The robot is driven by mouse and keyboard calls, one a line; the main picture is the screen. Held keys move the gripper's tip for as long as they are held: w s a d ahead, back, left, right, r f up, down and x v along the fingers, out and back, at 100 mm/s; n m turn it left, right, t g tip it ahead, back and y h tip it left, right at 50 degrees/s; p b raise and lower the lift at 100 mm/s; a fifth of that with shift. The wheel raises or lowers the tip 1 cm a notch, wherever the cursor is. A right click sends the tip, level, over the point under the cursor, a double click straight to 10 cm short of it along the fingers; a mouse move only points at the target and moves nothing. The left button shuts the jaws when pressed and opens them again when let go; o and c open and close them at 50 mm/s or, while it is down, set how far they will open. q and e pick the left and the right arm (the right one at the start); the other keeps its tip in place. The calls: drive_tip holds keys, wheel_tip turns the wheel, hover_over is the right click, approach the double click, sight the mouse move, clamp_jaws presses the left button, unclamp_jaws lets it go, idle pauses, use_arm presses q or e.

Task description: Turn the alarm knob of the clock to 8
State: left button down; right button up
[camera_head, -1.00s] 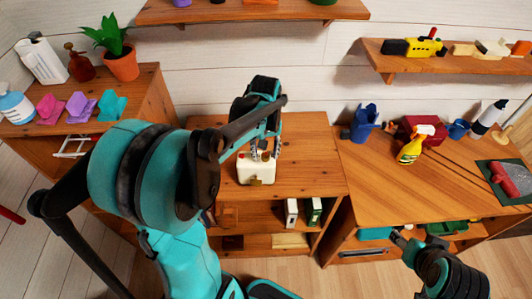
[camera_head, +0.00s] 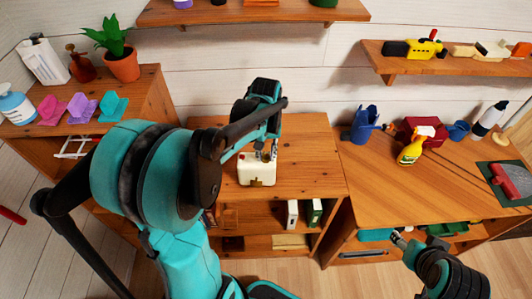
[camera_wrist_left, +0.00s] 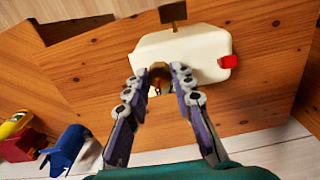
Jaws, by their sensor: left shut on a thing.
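The cream clock (camera_head: 257,174) stands on the middle wooden cabinet. In the left wrist view the clock body (camera_wrist_left: 205,48) shows a red button (camera_wrist_left: 228,62) on one side and a brown square piece (camera_wrist_left: 173,12) at its far edge. A small brass-coloured knob (camera_wrist_left: 159,74) sits on its near side, between my fingertips. My left gripper (camera_head: 264,154) reaches over the clock, its fingers shut on the knob. The clock's dial and the alarm setting are hidden from both views. My right arm's end (camera_head: 400,240) is at lower right, too unclear to show its fingers.
The cabinet top (camera_head: 310,165) is clear around the clock. A potted plant (camera_head: 123,66) is at left.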

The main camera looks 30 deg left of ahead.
sight(267, 158)
use_arm(q)
drive_tip(key=c, duration=1.3)
unclamp_jaws()
wheel_tip(267, 158, up, 12)
drive_tip(key=s+d+f+m+t+b, duration=0.2)
drive_tip(key=s+d+f, duration=0.1)
drive_tip(key=f, duration=0.1)
drive_tip(key=s+d+f+m+t+b, duration=0.1)
drive_tip(key=s+d+f+t+b, duration=0.1)
drive_tip(key=s+d+f+b, duration=0.1)
drive_tip(key=s+d+f+m+t+b, duration=0.2)
drive_tip(key=s+d+f+t+b, duration=0.1)
drive_tip(key=s+f, duration=0.2)
drive_tip(key=shift+d+f+m, duration=0.15)
drive_tip(key=shift+f, duration=0.4)
drive_tip(key=shift+d+f+m, duration=0.15)
drive_tip(key=shift+f, duration=0.4)
